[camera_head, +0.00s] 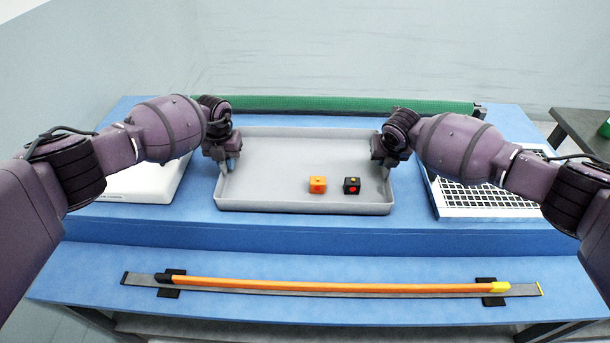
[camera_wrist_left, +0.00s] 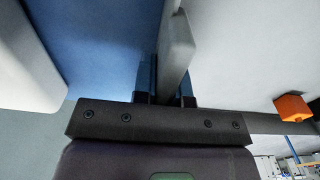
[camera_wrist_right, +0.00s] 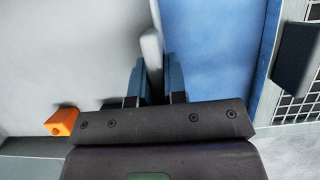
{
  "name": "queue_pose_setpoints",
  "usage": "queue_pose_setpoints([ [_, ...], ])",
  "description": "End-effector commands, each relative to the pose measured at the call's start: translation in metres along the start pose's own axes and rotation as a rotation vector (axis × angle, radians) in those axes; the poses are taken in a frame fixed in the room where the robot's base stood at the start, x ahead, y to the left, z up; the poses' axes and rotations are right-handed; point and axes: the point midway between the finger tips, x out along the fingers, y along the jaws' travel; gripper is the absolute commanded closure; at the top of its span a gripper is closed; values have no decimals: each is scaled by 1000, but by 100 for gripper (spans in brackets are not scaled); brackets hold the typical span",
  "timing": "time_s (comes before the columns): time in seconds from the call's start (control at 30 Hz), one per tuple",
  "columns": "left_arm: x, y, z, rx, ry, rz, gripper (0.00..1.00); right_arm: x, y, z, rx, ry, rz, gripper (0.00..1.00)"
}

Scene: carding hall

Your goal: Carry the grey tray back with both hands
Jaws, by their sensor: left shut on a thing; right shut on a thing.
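My right gripper (camera_head: 388,163) is shut on the right wall, which stands between the fingers (camera_wrist_right: 153,85) in the right wrist view. I cannot tell whether the tray's underside touches the table.
A green roller (camera_head: 340,104) lies behind the tray. A white box (camera_head: 140,185) stands at the left and a white grid-topped box (camera_head: 480,200) at the right. An orange bar (camera_head: 330,286) lies along the lower front step. Blue table shows on both sides of the tray.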

Motion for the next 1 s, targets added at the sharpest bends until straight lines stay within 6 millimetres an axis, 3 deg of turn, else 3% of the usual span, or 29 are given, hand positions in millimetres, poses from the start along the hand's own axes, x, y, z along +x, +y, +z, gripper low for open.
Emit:
queue_pose_setpoints([
  [0.17, 8, 0, 0, -2, 0, -1, 100, 7, 0, -3, 1, 0, -1, 100],
  [0.2, 8, 0, 0, -2, 0, -1, 84, 8, -1, -4, 1, 1, -1, 84],
  [0.37, 8, 0, 0, -1, 0, -1, 62, 8, 0, -3, 0, 1, -1, 62],
  [0.83, 7, 0, 0, 0, 0, -1, 62, 7, 0, -3, 0, 0, 0, 62],
  [1.0, -4, 0, 1, 1, -1, -1, 62, 7, 0, -3, 0, 0, 0, 62],
])
